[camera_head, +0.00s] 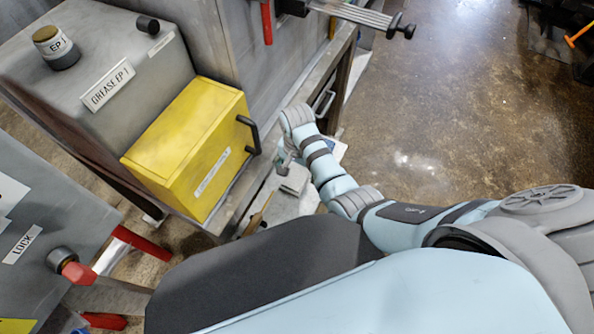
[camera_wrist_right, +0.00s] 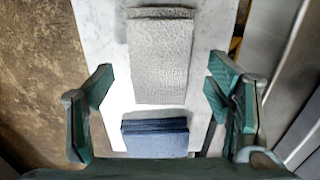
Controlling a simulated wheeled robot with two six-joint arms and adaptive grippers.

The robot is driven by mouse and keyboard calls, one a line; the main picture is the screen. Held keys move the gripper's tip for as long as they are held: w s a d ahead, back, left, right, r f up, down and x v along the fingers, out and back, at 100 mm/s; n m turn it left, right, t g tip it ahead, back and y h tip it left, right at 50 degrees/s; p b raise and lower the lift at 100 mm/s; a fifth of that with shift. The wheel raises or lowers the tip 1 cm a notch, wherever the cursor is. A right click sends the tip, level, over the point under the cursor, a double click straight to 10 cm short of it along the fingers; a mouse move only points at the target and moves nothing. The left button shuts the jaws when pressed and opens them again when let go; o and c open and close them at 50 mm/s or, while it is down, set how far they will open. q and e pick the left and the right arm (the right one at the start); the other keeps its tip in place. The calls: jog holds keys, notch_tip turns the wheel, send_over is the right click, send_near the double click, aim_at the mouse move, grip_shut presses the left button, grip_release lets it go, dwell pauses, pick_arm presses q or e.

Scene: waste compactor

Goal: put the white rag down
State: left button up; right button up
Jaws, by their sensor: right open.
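The white rag (camera_wrist_right: 162,60), a pale grey-white folded cloth, lies flat on a white surface (camera_wrist_right: 100,30) in the right wrist view. It appears in the head view as a small pale patch (camera_head: 295,181) just below my right gripper (camera_head: 286,158). In the wrist view my right gripper (camera_wrist_right: 162,82) is open, its green-padded fingers on either side of the rag's near end and apart from it. A blue folded cloth (camera_wrist_right: 155,138) lies nearer, between the finger bases. My left gripper is not in view.
A yellow box (camera_head: 185,150) with a black handle stands left of my right arm, beside a grey machine labelled GREASE EP1 (camera_head: 108,86). A lock panel with red handles (camera_head: 78,273) is at lower left. Open floor (camera_head: 450,110) lies to the right.

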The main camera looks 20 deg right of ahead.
aim_at(297, 175)
notch_tip(297, 175, up, 11)
jog(key=p, duration=0.3)
jog(key=shift+f, duration=0.1)
